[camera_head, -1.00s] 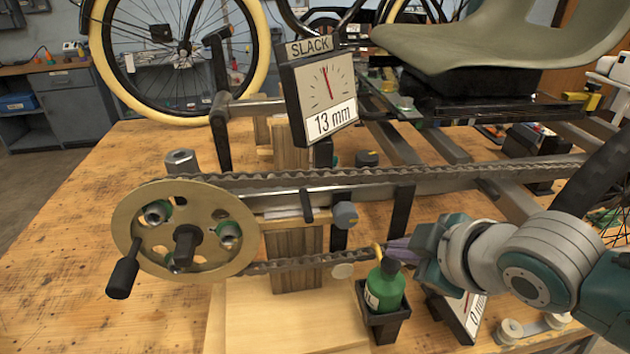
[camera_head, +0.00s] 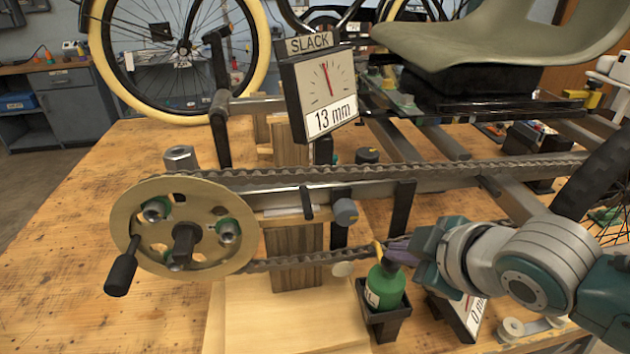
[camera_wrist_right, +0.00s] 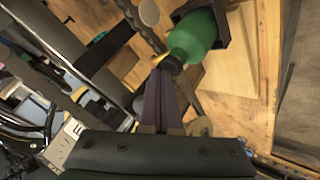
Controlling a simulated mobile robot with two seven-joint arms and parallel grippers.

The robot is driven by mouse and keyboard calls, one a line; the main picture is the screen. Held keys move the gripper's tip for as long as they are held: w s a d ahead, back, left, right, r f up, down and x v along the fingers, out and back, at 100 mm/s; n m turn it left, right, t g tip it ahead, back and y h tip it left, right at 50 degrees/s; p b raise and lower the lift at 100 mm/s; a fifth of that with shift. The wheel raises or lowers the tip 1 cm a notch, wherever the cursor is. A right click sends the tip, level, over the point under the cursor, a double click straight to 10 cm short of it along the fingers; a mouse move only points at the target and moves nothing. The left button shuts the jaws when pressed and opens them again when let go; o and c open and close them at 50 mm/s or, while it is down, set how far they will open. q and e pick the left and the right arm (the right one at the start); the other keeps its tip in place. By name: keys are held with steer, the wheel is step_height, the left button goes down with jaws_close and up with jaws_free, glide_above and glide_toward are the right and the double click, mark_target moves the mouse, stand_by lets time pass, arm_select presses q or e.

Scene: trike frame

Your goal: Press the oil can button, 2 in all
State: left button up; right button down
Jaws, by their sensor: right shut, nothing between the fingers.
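The green oil can (camera_head: 384,286) stands in a black square holder (camera_head: 386,325) on the bench, below the lower chain run. Its dark cap with a yellow spout (camera_head: 379,254) is at the top. My right gripper (camera_head: 397,246) comes in from the right, with its purple fingers at the can's top. In the right wrist view the shut fingers (camera_wrist_right: 162,80) reach the dark cap of the oil can (camera_wrist_right: 195,38); whether they touch it I cannot tell. Nothing is held between them. My left gripper is not in view.
A brass chainring (camera_head: 185,225) with a black crank handle stands left of the can, and the chain (camera_head: 400,170) runs above it. A slack gauge (camera_head: 320,90) reads 13 mm. Another small gauge (camera_head: 460,315) stands behind the right wrist. The bench's left part is clear.

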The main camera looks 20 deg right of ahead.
mark_target(397, 267)
steer(key=shift+f, duration=0.45)
stand_by(0.6)
steer(key=shift+r+p, duration=1.05)
steer(key=shift+r, duration=0.15)
step_height(397, 267, up, 5)
steer(key=p, duration=0.5)
steer(key=shift+p, duration=0.3)
